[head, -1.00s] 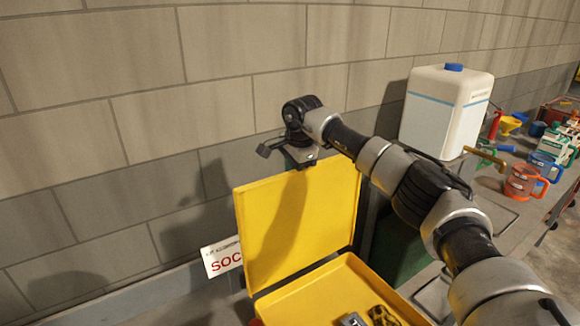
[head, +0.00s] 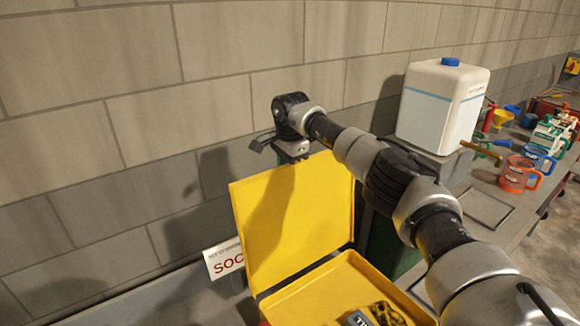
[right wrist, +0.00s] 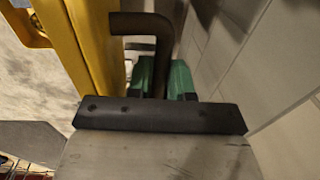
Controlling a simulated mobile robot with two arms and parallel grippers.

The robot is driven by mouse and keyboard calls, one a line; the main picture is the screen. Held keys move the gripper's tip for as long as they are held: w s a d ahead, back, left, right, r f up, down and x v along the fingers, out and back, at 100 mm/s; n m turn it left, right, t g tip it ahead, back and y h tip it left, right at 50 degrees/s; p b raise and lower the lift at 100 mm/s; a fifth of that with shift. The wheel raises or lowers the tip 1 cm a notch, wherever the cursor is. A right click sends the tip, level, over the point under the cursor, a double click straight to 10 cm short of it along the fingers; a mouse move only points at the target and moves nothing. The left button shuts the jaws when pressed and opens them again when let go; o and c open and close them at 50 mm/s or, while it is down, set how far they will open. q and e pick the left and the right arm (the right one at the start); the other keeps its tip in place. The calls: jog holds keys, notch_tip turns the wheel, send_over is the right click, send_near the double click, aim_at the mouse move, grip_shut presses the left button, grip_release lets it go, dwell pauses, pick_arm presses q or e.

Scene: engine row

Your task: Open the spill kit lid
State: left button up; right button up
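The spill kit is a yellow case whose lid (head: 297,215) stands upright, open, at the back of its yellow base (head: 330,290). My right gripper (head: 264,141) is by the top edge of the lid, on the wall side, and its arm reaches across from the right. In the right wrist view, the yellow lid (right wrist: 88,45) is left of the dark bent finger (right wrist: 148,35), with a small gap between them. The finger opening is not clear. My left gripper is not in view.
A white jug with a blue cap (head: 440,105) stands right of the arm. An orange mug (head: 517,175) and several bottles and cups are on the bench farther right. A sign (head: 224,259) leans left of the case. The block wall (head: 100,120) is close behind.

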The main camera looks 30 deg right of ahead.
jog(key=o, duration=0.3)
jog(key=shift+s+a+f, duration=0.1)
jog(key=shift+f, duration=0.55)
jog(key=shift+r, duration=0.2)
jog(key=r, duration=0.1)
jog(key=r+b, duration=0.1)
jog(key=r, duration=0.1)
jog(key=r+b, duration=0.1)
jog(key=shift+w+a+r, duration=0.15)
jog(key=shift+w+a, duration=0.05)
jog(key=shift+w, duration=0.1)
jog(key=r, duration=0.5)
jog(key=s+r+b, duration=0.1)
jog(key=r, duration=0.1)
jog(key=shift+d+r, duration=0.15)
jog(key=shift+d, duration=0.05)
jog(key=shift+s, duration=0.1)
